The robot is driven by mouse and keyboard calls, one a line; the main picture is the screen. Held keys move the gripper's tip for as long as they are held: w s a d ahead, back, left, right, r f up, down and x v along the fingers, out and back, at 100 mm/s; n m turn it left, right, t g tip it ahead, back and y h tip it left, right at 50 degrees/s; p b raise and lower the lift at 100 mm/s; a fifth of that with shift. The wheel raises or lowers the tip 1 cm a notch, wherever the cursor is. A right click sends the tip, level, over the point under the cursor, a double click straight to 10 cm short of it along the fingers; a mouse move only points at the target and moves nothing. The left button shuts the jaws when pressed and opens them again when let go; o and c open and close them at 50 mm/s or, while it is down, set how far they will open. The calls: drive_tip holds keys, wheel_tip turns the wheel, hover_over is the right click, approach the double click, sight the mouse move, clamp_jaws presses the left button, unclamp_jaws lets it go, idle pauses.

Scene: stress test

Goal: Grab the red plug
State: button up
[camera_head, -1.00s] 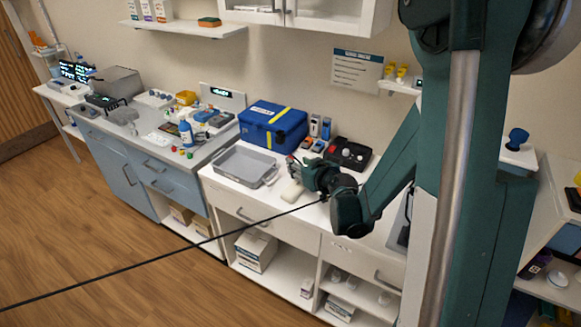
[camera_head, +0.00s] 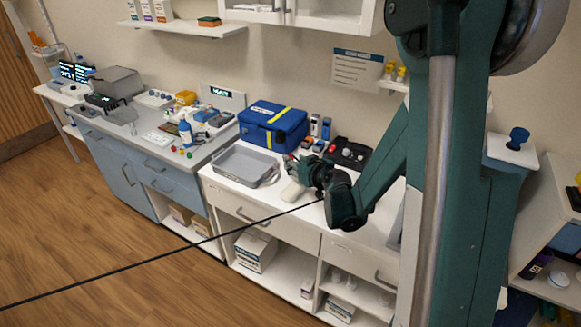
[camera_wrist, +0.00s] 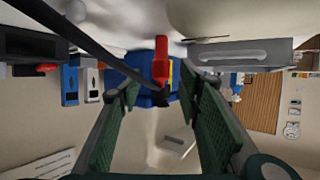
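The red plug (camera_wrist: 161,62) shows in the wrist view near the top middle, with a dark lower end. It stands in line with the gap of my gripper (camera_wrist: 156,95), in front of the blue case. The two green ribbed fingers are wide apart, one on each side of that line. I cannot tell whether the plug's dark end is between the fingertips, and no contact shows. In the head view my gripper (camera_head: 305,170) is low over the white counter.
The blue case (camera_head: 273,124) and grey tray (camera_head: 222,167) are close by on the white counter (camera_head: 225,194). A black box with knobs (camera_head: 346,154) stands behind my gripper, several handheld devices beside it. A white cylinder (camera_head: 293,191) lies near the gripper. A black cable crosses the view.

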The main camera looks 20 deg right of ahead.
sight(290, 156)
drive_tip(key=shift+b+x, duration=0.55)
drive_tip(key=shift+x, duration=1.8)
drive_tip(key=shift+a+r, duration=0.1)
drive_tip(key=shift+r, duration=0.1)
drive_tip(key=c, duration=1)
